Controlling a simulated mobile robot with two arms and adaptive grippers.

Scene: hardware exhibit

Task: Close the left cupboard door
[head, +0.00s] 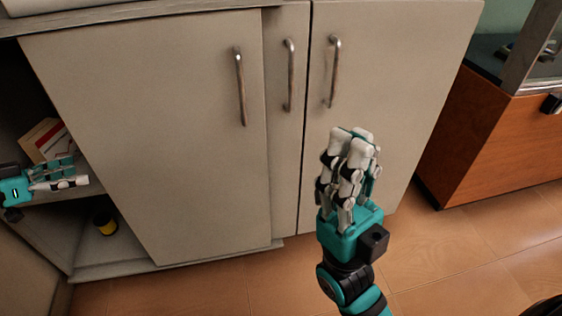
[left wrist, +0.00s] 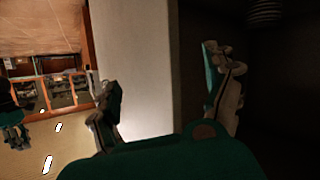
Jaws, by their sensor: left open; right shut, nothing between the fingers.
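The left cupboard door (head: 150,130) is a pale panel with a metal handle (head: 240,85) near its right edge. It stands open: a dark gap with shelves shows past its left edge. I cannot tell how it is hung. My right gripper (head: 352,140) is shut and empty, in front of the right door.
The right door (head: 400,90) looks shut. A pale strip with a handle (head: 289,75) lies between the doors. Inside the gap are a red-and-white box (head: 45,138) and a dark-and-yellow can (head: 106,222). A wooden case (head: 495,140) stands right; tiled floor (head: 450,245) is clear.

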